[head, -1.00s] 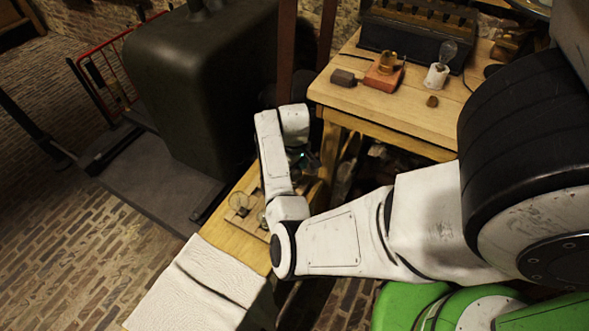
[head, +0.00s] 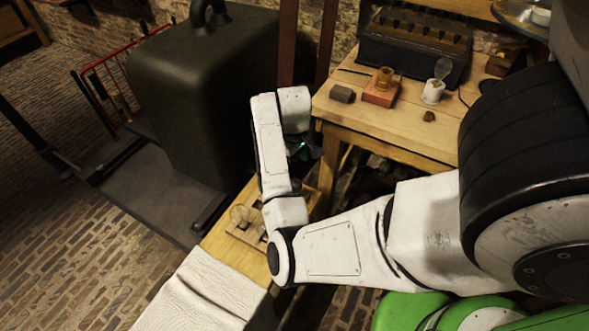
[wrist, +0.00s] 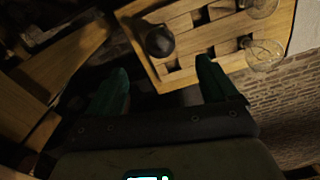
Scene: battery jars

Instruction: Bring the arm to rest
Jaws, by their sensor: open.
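My arm reaches from the right of the head view, bent at the elbow, with its forearm upright over the low wooden bench. My gripper (wrist: 162,85) shows in the wrist view as two dark green fingers set wide apart with nothing between them. In the head view the gripper is mostly hidden behind the forearm; a dark part with a small green light shows beside it. Beyond the fingers in the wrist view is a wooden rack (wrist: 195,45) with slots. A dark round-topped object (wrist: 160,42) and glass jars (wrist: 264,54) are at the rack.
A wooden table (head: 395,125) at the upper right holds a red-brown block (head: 381,92), a bulb on a white holder (head: 433,90) and a dark slotted case (head: 412,45). A white cloth (head: 200,300) covers the bench's near end. A large dark cabinet (head: 205,95) stands at left.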

